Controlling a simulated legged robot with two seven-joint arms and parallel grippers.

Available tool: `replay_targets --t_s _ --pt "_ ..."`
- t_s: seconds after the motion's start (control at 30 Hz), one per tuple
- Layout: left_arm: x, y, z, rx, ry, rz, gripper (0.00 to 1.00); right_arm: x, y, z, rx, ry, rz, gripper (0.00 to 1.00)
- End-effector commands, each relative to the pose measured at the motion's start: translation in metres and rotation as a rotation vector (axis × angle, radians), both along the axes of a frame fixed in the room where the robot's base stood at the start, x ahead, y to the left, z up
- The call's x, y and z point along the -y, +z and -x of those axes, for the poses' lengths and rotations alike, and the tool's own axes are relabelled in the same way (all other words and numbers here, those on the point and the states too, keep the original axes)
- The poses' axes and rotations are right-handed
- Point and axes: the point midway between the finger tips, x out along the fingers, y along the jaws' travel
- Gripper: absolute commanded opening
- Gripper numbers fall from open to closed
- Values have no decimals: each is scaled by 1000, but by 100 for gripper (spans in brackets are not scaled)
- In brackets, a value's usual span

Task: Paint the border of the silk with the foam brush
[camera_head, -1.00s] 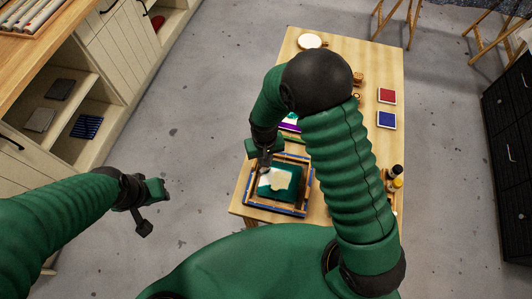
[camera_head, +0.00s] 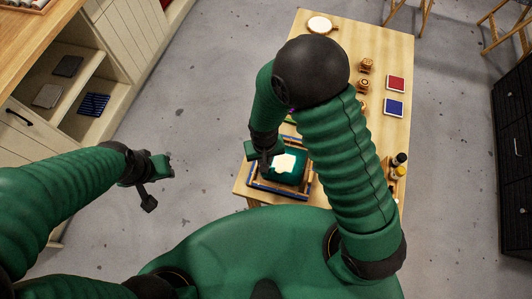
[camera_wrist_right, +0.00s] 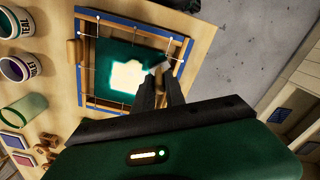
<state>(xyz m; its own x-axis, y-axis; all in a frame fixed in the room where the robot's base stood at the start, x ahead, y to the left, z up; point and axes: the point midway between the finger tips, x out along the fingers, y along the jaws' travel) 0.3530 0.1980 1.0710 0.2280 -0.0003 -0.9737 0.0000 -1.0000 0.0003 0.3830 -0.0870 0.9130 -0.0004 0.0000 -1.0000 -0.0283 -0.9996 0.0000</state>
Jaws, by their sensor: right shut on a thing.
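The silk (camera_head: 270,172) is stretched in a wooden frame (camera_head: 309,178) with blue edging at the near end of the table. Its outer band is teal around a pale, uneven middle patch; both also show on the silk in the right wrist view (camera_wrist_right: 108,60). My right gripper (camera_wrist_right: 160,88) is shut on the foam brush (camera_wrist_right: 159,66), whose pale tip is at the silk's edge near a frame side. I cannot tell whether it touches. My right gripper (camera_head: 264,160) partly hides the silk's far-left part in the head view. My left gripper (camera_head: 158,180) hangs empty left of the table.
Paint jars (camera_wrist_right: 16,69) and a green cup (camera_wrist_right: 25,117) stand beside the frame. Red (camera_head: 396,84) and blue (camera_head: 394,107) pads, wooden blocks (camera_head: 366,66) and a round pale item (camera_head: 320,24) lie farther along the table. Shelves are at left.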

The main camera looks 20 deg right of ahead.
Motion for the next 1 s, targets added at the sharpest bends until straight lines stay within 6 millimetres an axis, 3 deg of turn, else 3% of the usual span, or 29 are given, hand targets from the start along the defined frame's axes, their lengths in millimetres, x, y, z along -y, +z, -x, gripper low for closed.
replay_targets --t_s 0.2,1.0 --pt "0 4 0 0 0 0 36 -7 2 12 0 2 1 0" --pt "0 52 0 0 0 0 36 -6 56 11 -1 1 1 0"
